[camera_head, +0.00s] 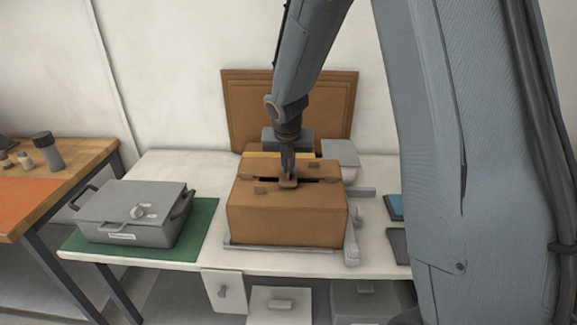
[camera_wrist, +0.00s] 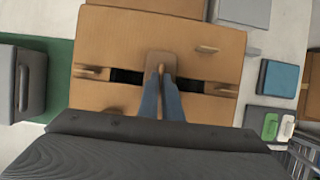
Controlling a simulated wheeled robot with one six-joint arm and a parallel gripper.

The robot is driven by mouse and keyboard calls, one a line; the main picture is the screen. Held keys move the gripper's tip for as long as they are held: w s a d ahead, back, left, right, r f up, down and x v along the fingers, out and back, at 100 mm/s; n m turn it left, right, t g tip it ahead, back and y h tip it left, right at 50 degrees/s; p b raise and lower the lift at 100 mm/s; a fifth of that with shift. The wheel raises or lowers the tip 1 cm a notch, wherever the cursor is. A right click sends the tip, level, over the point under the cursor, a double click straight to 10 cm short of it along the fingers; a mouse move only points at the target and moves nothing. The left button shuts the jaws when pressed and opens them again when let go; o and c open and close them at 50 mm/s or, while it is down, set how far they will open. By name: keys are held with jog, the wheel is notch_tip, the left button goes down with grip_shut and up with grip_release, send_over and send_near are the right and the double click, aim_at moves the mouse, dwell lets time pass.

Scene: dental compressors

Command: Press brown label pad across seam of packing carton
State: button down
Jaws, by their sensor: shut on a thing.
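The brown packing carton (camera_head: 287,222) stands on the white table, with a dark seam gap across its top. It also shows in the wrist view (camera_wrist: 110,45), with the dark gap on both sides of the fingers. The small brown label pad (camera_head: 288,184) is at the middle of the seam; in the wrist view the pad (camera_wrist: 153,60) overlaps the gap. My gripper (camera_head: 288,174) points down over the carton and is shut on the pad's small raised grip, seen between the fingertips (camera_wrist: 161,76). The fingers hide part of the pad, and whether it touches the carton firmly cannot be told.
A grey lidded case (camera_head: 133,213) sits on a green mat (camera_head: 203,225) at left. Brown panels (camera_head: 245,100) lean against the wall behind the carton. A blue item (camera_wrist: 279,78) and green and white pieces (camera_wrist: 270,126) lie right of the carton.

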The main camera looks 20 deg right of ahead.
aim_at(288, 182)
jog(key=shift+s+f+b, duration=0.1)
jog(key=shift+f+b, duration=0.2)
jog(key=shift+f, duration=0.35)
dwell(1.3)
jog(key=c, duration=1.9)
grip_release()
jog(key=shift+o, duration=0.2)
jog(key=v, duration=0.6)
jog(key=shift+a+r+b, duration=0.1)
jog(key=shift+r+b, duration=0.2)
jog(key=shift+r, duration=0.1)
jog(key=shift+s+r, duration=0.3)
jog(key=shift+r, duration=0.1)
jog(key=shift+s+f+m, duration=0.1)
jog(key=shift+s+m, duration=0.2)
jog(key=shift+m, duration=0.2)
jog(key=s+f+m+g+b, duration=0.1)
jog(key=s+f+m, duration=0.3)
jog(key=s+m, duration=0.6)
jog(key=s+d+f+m+g+y+b, duration=0.1)
jog(key=s+f+m, duration=0.4)
jog(key=s+m, duration=0.6)
jog(key=m+g+b, duration=0.1)
jog(key=m, duration=0.9)
jog(key=shift+b, duration=0.3)
